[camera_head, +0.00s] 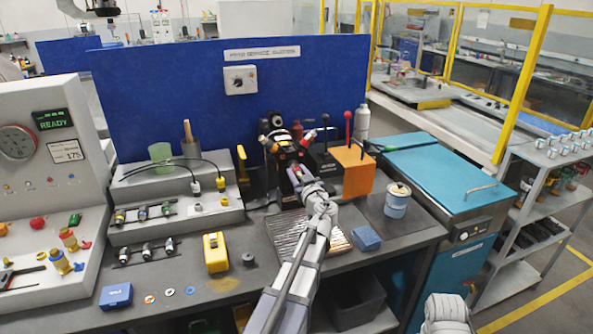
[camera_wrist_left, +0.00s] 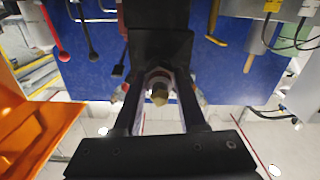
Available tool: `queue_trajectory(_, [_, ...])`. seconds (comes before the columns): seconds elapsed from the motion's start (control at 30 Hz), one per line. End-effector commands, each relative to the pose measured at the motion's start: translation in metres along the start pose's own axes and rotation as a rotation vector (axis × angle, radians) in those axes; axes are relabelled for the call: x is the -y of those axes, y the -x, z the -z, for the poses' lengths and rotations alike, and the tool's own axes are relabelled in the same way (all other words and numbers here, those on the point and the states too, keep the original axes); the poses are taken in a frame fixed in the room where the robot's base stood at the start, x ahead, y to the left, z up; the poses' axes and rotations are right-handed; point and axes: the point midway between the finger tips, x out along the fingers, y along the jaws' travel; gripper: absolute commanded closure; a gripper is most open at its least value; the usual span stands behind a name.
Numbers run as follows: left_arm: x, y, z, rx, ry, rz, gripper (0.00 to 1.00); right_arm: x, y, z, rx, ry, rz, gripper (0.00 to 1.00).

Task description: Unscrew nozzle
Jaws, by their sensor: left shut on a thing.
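My left gripper (camera_head: 294,168) reaches in to a dark upright fixture (camera_head: 275,124) at the middle back of the bench. In the left wrist view my gripper (camera_wrist_left: 158,88) has its two dark fingers closed around a small part with a brass-coloured tip, apparently the nozzle (camera_wrist_left: 159,97). The fingers hide its sides, and I cannot tell how it joins the fixture. In the head view the nozzle is hidden by the gripper.
An orange block (camera_head: 352,171) with black and red levers stands close right of the gripper. A blue panel (camera_head: 180,90) rises behind. A yellow device (camera_head: 215,252), blue box (camera_head: 116,296) and blue sponge-like block (camera_head: 366,238) lie on the bench. A tin (camera_head: 397,202) stands right.

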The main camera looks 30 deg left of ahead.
Motion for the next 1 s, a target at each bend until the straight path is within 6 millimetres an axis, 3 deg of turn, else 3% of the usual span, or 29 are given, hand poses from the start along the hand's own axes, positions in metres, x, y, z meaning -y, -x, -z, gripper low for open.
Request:
queue_trajectory(0.27, [0.000,0.000,0.000,0.000,0.387,0.000,1.00,0.000,0.000,0.000,0.000,0.000,0.000,0.00])
queue_trajectory(0.3, [0.000,0.000,0.000,0.000,0.408,0.000,0.57,0.000,0.000,0.000,0.000,0.000,0.000,0.00])
queue_trajectory(0.6, [0.000,0.000,0.000,0.000,0.399,0.000,0.25,0.000,0.000,0.000,0.000,0.000,0.000,0.00])
queue_trajectory(0.87, [0.000,0.002,0.000,0.000,0.398,0.000,0.25,0.000,0.000,0.000,0.000,0.000,0.000,0.00])
queue_trajectory(1.0, [0.001,0.018,0.000,0.001,0.398,-0.002,0.25,0.000,0.000,0.000,0.000,0.000,0.000,0.00])
